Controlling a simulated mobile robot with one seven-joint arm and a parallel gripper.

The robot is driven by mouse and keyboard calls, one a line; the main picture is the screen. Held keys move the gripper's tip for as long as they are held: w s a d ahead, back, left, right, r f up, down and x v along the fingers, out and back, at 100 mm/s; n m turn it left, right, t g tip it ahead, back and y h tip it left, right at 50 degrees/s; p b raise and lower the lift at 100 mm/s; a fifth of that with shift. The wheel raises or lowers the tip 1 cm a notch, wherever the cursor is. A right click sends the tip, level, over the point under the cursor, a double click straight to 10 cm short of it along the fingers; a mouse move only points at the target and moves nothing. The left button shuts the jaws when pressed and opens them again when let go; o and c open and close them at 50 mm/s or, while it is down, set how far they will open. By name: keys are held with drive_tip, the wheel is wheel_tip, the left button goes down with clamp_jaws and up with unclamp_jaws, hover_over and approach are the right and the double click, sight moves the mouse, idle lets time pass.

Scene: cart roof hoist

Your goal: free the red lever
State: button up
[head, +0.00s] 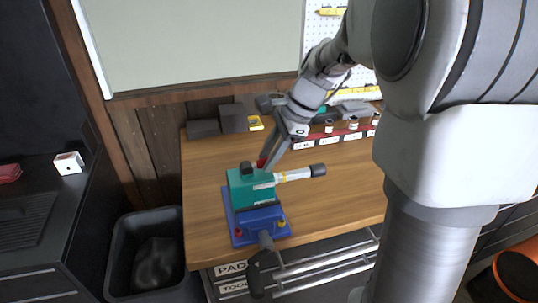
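A teal-green tool body (248,187) sits on a blue vise-like base (262,222) at the front left of the wooden table. A grey cylinder with a yellow ring and black end (300,174) sticks out of its right side. A small red part, seemingly the red lever (262,162), shows at the top of the tool body, mostly hidden by my gripper. My gripper (267,161) reaches down from the upper right, with its fingertips at or very near the red part. I cannot tell whether the fingers touch it or are closed on it.
Dark boxes (233,118) and a yellow item (255,123) stand at the table's back left. Labelled red bins (335,136) line the back. A black handle (256,274) hangs at the front edge. A black waste bin (145,250) stands left. The table's right middle (350,180) is clear.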

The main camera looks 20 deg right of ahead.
sight(250, 166)
clamp_jaws()
drive_tip(key=shift+r, duration=0.1)
drive_tip(key=h+p, duration=0.1)
drive_tip(key=r+p, duration=0.1)
drive_tip(key=p, duration=0.1)
drive_tip(key=shift+a+r+h, duration=0.15)
drive_tip(key=shift+a+h, duration=0.2)
drive_tip(key=shift+h, duration=0.05)
drive_tip(key=shift+a+r+h+p, duration=0.25)
drive_tip(key=shift+a+h+p, duration=0.1)
drive_tip(key=shift+h+p, duration=0.45)
drive_tip(key=shift+a+r+n+h+p, duration=0.15)
drive_tip(key=shift+a+n+h+p, duration=0.2)
drive_tip(key=shift+h, duration=0.55)
drive_tip(key=a+h+b, duration=0.1)
drive_tip(key=h+b, duration=0.1)
drive_tip(key=a+h+b, duration=0.1)
drive_tip(key=h+b, duration=0.1)
drive_tip(key=shift+a, duration=0.1)
drive_tip(key=h+b, duration=0.1)
drive_tip(key=a+h+b, duration=0.1)
drive_tip(key=h+b, duration=0.2)
drive_tip(key=shift+a+r+n+h, duration=0.25)
drive_tip(key=shift+a+r+h, duration=0.05)
drive_tip(key=shift+a, duration=0.1)
